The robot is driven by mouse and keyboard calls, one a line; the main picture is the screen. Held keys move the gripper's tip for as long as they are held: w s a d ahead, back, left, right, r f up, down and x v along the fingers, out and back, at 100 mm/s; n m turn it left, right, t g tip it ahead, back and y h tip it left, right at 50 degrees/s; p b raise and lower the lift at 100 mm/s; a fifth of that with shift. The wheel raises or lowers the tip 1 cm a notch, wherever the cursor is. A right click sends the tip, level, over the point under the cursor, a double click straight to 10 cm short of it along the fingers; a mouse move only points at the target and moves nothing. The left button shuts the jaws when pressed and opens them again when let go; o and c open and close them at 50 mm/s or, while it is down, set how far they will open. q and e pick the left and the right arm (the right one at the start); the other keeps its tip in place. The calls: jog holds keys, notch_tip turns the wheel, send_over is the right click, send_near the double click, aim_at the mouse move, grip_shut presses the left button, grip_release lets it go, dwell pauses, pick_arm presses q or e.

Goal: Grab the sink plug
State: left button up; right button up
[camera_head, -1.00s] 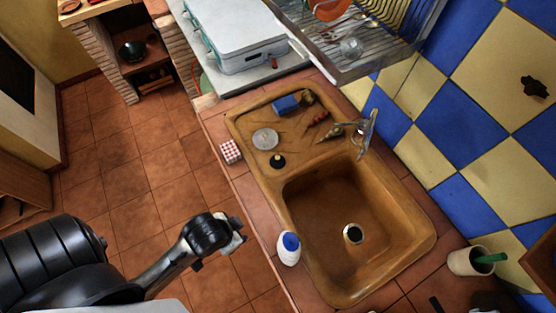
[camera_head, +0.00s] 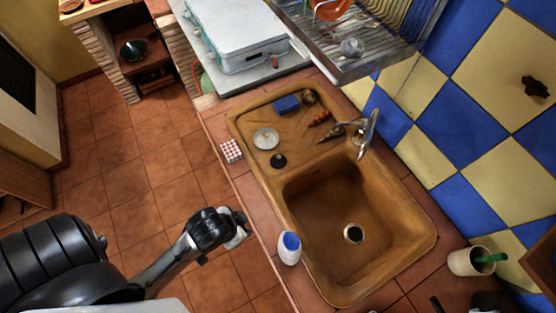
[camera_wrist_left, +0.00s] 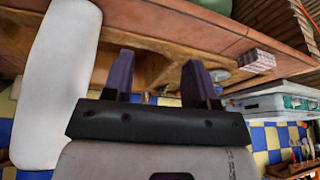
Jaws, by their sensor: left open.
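A small round black piece, which looks like the sink plug (camera_head: 278,160), lies on the drainboard of the brown sink (camera_head: 331,293), just above the basin. The basin's drain (camera_head: 353,233) is uncovered. My left gripper (camera_head: 240,230) hangs over the floor to the left of the counter edge, apart from the plug. In the left wrist view my left gripper (camera_wrist_left: 158,75) has its two dark fingers spread with nothing held between them; the plug cannot be made out there. My right gripper is not recognisable in any view.
A white bottle with blue cap (camera_head: 288,248) stands at the counter's near edge, close to my left gripper. A checked box (camera_head: 231,150), silver disc (camera_head: 265,138), blue sponge (camera_head: 287,104), faucet (camera_head: 369,133) and cup (camera_head: 468,261) are around the sink. The basin is empty.

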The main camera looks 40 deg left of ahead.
pick_arm(q)
jog(key=w+r+m+t+y+p, duration=0.1)
jog(key=w+r+m+t+p, duration=0.15)
jog(key=w+r, duration=1)
jog(key=w+r+m+t+p, duration=0.2)
jog(key=w+r+m+t, duration=0.15)
jog(key=w+r, duration=0.95)
jog(key=n+g, duration=1)
jog(key=n, duration=0.2)
send_over(278, 156)
notch_tip(278, 156, down, 23)
jog(key=shift+h, duration=0.4)
notch_tip(278, 156, down, 7)
jog(key=shift+f, duration=3.3)
